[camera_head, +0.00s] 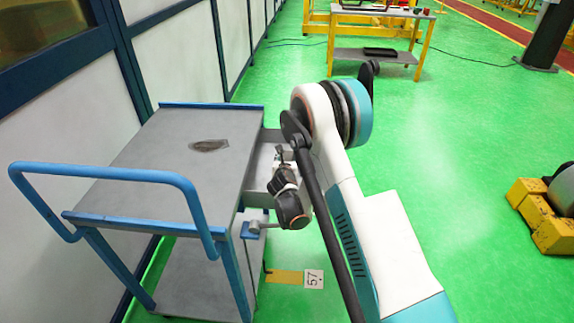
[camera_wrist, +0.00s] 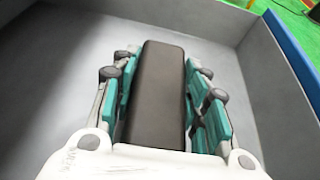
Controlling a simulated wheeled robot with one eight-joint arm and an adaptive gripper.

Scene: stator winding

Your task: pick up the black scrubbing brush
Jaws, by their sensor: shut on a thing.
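The black scrubbing brush (camera_wrist: 158,92) shows in the wrist view as a long dark block between the teal finger pads of my gripper (camera_wrist: 160,85). The pads close on its two long sides. The brush is over or in a grey open drawer (camera_wrist: 60,60); I cannot tell whether it touches the drawer floor. In the head view my gripper (camera_head: 279,155) is at the open drawer (camera_head: 258,175) on the right side of the cart. The brush is not clear in that view.
The grey cart (camera_head: 140,165) has a blue handle (camera_head: 110,172) and a dark patch on its top. The drawer walls stand close around my gripper. A yellow-framed table (camera_head: 375,57) stands at the back. Yellow blocks (camera_head: 540,215) stand at the right. Green floor lies open between.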

